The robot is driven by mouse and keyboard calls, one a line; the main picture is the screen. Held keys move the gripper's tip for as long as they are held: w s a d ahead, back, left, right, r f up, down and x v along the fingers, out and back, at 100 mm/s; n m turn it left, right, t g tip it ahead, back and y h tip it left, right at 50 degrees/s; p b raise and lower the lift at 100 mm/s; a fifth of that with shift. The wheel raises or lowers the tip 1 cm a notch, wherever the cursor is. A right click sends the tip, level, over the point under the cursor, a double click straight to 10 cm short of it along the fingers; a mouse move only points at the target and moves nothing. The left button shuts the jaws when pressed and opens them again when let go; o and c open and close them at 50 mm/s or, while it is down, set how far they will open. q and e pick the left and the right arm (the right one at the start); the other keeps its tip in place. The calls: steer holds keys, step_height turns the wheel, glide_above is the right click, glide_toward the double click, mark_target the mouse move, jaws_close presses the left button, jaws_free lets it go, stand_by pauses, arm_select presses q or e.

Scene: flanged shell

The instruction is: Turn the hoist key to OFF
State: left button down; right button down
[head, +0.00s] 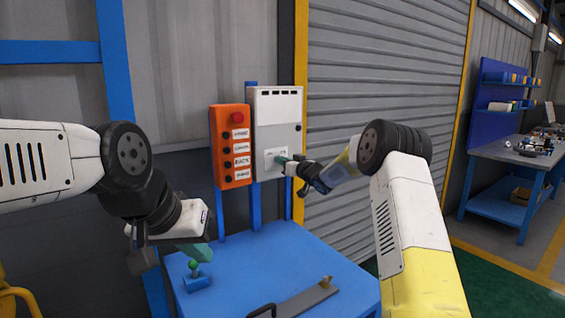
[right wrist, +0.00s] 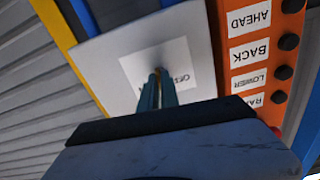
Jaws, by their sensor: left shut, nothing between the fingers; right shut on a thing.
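A light grey box (head: 291,118) on a post carries a white key label (head: 270,160), which also shows in the right wrist view (right wrist: 138,68). My right gripper (head: 284,159) is at this label, its teal fingers (right wrist: 158,88) shut on the hoist key. The key itself is hidden between the fingers, so I cannot tell which way it is turned. Upside-down lettering shows beside the fingertips, partly covered. My left gripper (head: 202,255) is shut and empty, low on the left above the blue table, apart from the grey box.
An orange button panel (head: 231,165) with a red button stands left of the grey box; it also shows in the right wrist view (right wrist: 254,62). The blue table (head: 285,257) bears a small green-knobbed blue block (head: 196,282) near my left gripper and a grey bar (head: 308,298).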

steer(key=shift+s+f+n, duration=0.1)
steer(key=shift+n, duration=4.9)
steer(key=c, duration=1.6)
jaws_free()
steer(key=v, duration=0.7)
steer(key=shift+s+d, duration=0.15)
steer(key=shift+s, duration=0.2)
